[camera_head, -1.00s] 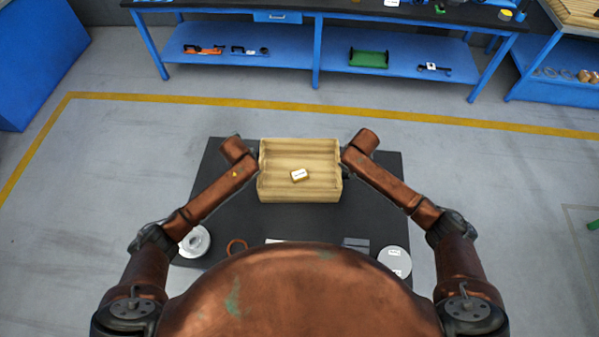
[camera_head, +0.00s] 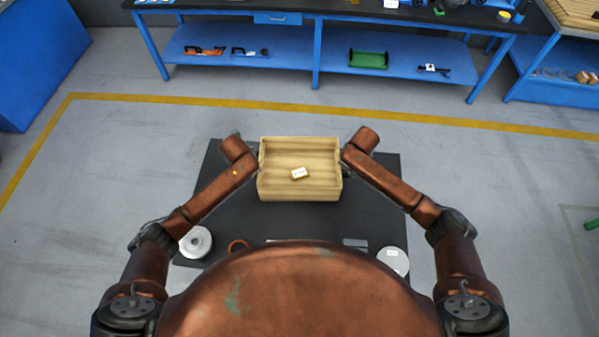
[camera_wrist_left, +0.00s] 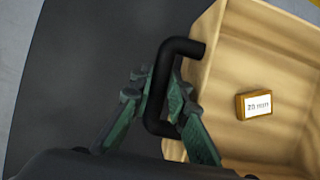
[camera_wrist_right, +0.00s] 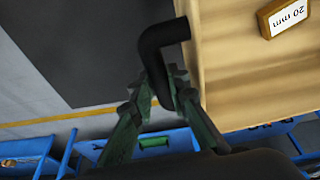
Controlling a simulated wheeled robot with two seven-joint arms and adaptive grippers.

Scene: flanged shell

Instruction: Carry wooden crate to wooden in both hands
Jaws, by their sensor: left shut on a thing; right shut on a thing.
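The open wooden crate (camera_head: 300,193) is level over the far part of the black table. I cannot tell whether its bottom touches the table. A small labelled block (camera_head: 300,173) lies inside, and it also shows in the left wrist view (camera_wrist_left: 256,105). My left gripper (camera_wrist_left: 162,92) is shut on the crate's black bar handle on the left side. My right gripper (camera_wrist_right: 160,88) is shut on the matching handle on the right side. In the head view the fingers are mostly hidden behind my arm ends. A slatted wooden surface (camera_head: 574,12) is at the far right.
A blue workbench (camera_head: 316,50) stands beyond a yellow floor line (camera_head: 300,108). Clear grey floor surrounds the table.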

